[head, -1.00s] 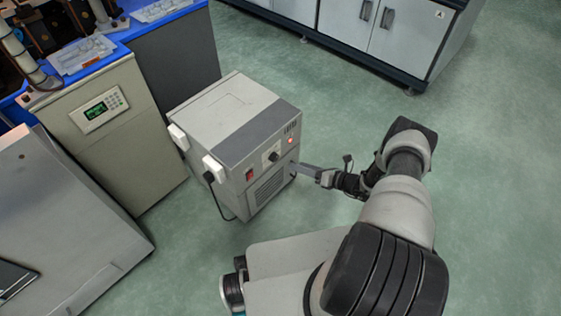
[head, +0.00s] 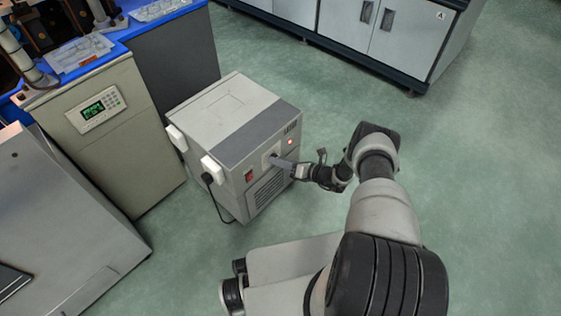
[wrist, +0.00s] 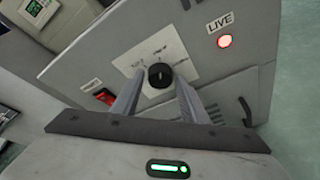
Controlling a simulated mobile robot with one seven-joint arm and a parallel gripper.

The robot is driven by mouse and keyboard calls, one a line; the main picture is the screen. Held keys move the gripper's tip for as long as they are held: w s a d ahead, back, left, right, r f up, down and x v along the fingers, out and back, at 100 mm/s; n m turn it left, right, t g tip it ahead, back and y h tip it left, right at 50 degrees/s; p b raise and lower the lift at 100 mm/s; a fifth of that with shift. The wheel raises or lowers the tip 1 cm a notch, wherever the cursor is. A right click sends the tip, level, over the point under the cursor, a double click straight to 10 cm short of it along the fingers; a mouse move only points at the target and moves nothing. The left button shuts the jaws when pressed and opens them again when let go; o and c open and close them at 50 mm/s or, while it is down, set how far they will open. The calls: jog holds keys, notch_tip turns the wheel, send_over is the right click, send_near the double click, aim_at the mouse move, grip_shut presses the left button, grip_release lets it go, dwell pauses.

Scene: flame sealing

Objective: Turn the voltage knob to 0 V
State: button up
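The voltage knob (wrist: 160,75) is a round black dial on a white label plate on the front of a grey box-shaped unit (head: 222,105). In the wrist view the two fingers of my gripper (wrist: 157,85) stand apart, one on each side of the knob's lower half. I cannot tell whether they touch it. The label's marks are too small to read. A red lamp marked LIVE (wrist: 225,41) is lit to the right of the knob.
A red switch (wrist: 104,96) is left of the knob, and a vent grille (head: 268,188) lies below it. A black cable (head: 215,195) hangs at the unit's left corner. A beige cabinet with a green display (head: 94,107) stands at left. Floor to the right is clear.

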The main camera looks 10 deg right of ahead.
jog(key=c, duration=0.7)
jog(key=shift+s+a+f+n+t+h, duration=0.15)
jog(key=shift+n+t+h, duration=0.85)
jog(key=shift+n, duration=1.9)
jog(key=shift+s+a+f+n+t+h, duration=0.15)
jog(key=shift+n+t+h, duration=0.8)
jog(key=shift+n, duration=1.95)
jog(key=shift+s+a+f+n+t+h, duration=0.1)
jog(key=shift+a+n+t+h, duration=0.3)
jog(key=shift+n+t, duration=1.75)
jog(key=shift+w+d+n+g, duration=0.1)
jog(key=shift+d+n+g, duration=0.1)
jog(key=shift+n+g, duration=0.65)
